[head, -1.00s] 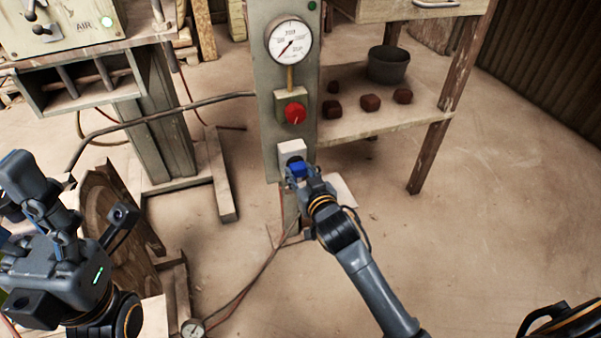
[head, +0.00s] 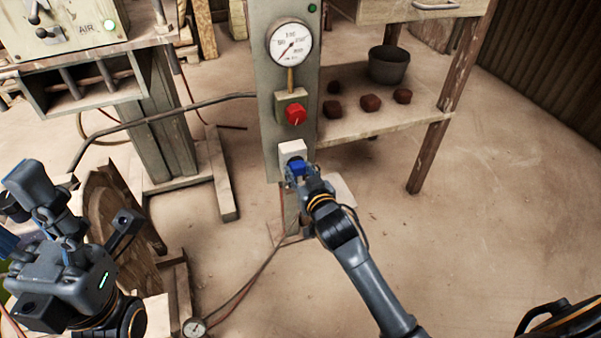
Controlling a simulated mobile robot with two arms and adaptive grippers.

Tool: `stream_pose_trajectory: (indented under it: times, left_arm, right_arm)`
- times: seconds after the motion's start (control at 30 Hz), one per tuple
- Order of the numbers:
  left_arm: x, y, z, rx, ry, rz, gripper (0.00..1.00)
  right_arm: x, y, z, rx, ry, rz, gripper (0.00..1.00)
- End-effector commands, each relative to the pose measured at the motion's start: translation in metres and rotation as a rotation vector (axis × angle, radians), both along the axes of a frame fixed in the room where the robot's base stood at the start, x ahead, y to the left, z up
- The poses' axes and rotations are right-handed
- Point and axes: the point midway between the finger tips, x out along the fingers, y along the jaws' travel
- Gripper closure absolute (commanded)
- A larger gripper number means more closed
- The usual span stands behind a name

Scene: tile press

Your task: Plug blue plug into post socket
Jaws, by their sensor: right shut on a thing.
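The grey post (head: 268,85) stands in the middle of the head view. The white socket box (head: 292,148) is low on its front. The blue plug (head: 298,168) is at the socket's front, held in my right gripper (head: 297,176), which is shut on it. The plug appears to meet the socket face, but the gripper hides how deep it sits.
A gauge (head: 289,43) and a red knob (head: 296,114) are on the post above the socket. A shelf (head: 345,128) with a dark bucket (head: 388,64) and several brown lumps stands to the right. A wooden wheel and a hose are at left.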

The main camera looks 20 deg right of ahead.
Motion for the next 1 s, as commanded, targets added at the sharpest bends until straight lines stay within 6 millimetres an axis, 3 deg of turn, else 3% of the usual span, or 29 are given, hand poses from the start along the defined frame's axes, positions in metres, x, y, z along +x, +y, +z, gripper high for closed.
stream_pose_trajectory:
  times: [0.37, 0.4, 0.5, 0.83, 1.0]
  left_arm:
    - [0.000, 0.000, 0.000, 0.000, 0.001, 0.000, 0.37]
    - [0.000, 0.000, -0.001, 0.001, 0.002, -0.001, 0.37]
    - [0.000, 0.000, -0.001, 0.000, 0.002, 0.000, 0.37]
    - [0.000, 0.000, -0.002, 0.004, 0.006, 0.000, 0.37]
    - [0.000, 0.000, -0.002, 0.002, 0.006, 0.000, 0.37]
  right_arm:
    - [0.003, 0.000, 0.001, 0.000, -0.002, 0.000, 0.95]
    - [0.003, 0.000, 0.001, 0.000, -0.002, 0.000, 0.55]
    - [0.003, 0.000, 0.001, 0.000, -0.001, 0.000, 0.37]
    - [0.001, 0.000, 0.000, 0.000, 0.001, 0.000, 0.37]
    - [-0.018, -0.001, 0.004, 0.002, 0.002, 0.000, 0.37]
